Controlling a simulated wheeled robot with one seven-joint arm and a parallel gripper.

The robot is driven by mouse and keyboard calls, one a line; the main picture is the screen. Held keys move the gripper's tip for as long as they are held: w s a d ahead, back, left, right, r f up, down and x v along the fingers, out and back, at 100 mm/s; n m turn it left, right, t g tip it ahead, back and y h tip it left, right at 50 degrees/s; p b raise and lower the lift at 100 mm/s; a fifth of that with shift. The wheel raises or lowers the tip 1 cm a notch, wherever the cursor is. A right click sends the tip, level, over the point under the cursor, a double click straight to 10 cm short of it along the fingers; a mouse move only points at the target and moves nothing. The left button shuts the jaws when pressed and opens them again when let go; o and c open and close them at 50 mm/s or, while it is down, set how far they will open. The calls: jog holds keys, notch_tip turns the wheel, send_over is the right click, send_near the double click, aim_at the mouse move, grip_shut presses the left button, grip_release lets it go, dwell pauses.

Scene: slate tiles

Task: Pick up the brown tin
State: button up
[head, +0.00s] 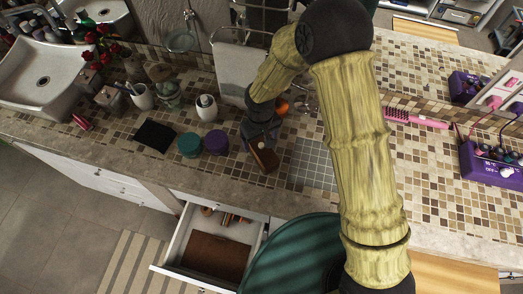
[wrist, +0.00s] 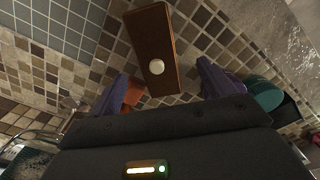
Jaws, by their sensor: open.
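A brown box-like tin (head: 265,158) lies on the tiled counter near its front edge, right of the purple jar. In the wrist view the brown tin (wrist: 152,30) is long and rectangular with a pale round knob or disc near its closer end. My gripper (head: 259,137) is just above and behind it in the head view and partly hides it. In the wrist view my gripper (wrist: 163,75) is open, its two purple fingers apart, with the tin's near end ahead of and between the fingertips. I cannot tell whether they touch it.
A teal jar (head: 189,144) and a purple jar (head: 216,142) stand left of the tin. A black flat item (head: 154,136) lies farther left. An orange object (head: 282,107) is behind my gripper. An open drawer (head: 190,232) juts out below. Grey tiles (head: 312,165) right of the tin are clear.

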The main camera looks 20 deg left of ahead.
aim_at(261, 146)
jog(key=shift+f+p, duration=0.4)
jog(key=shift+f, duration=1.45)
jog(key=shift+w+f+p, duration=0.15)
jog(key=shift+f+p, duration=0.55)
jog(key=shift+p, duration=0.05)
jog(key=shift+w+f+p, duration=0.2)
jog(key=shift+f+p, duration=0.6)
jog(key=shift+f, duration=1.15)
jog(key=c, duration=1.4)
